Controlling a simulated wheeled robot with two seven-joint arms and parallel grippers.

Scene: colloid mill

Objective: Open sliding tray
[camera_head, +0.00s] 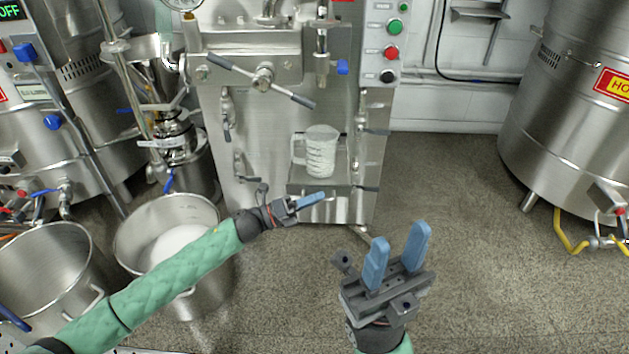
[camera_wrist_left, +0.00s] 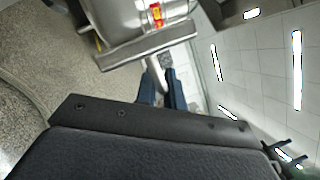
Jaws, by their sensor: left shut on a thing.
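The metal sliding tray (camera_head: 343,210) sits low on the front of the steel machine. A clear measuring jug (camera_head: 321,152) with white contents stands on it. My left gripper (camera_head: 312,200) is at the tray's front face. In the left wrist view its blue fingers (camera_wrist_left: 162,92) are closed around a thin metal bar, which looks like the tray's handle (camera_wrist_left: 155,76). The fingers hide part of the handle in the head view. My right gripper (camera_head: 398,240) is open and empty, above the floor to the right of and nearer than the tray.
A steel pot (camera_head: 130,240) with white powder stands below my left arm, with another pot (camera_head: 48,262) further left. Large tanks stand at left and right (camera_head: 570,110). A lever handle (camera_head: 235,73) is on the machine above. The floor in front of the tray is clear.

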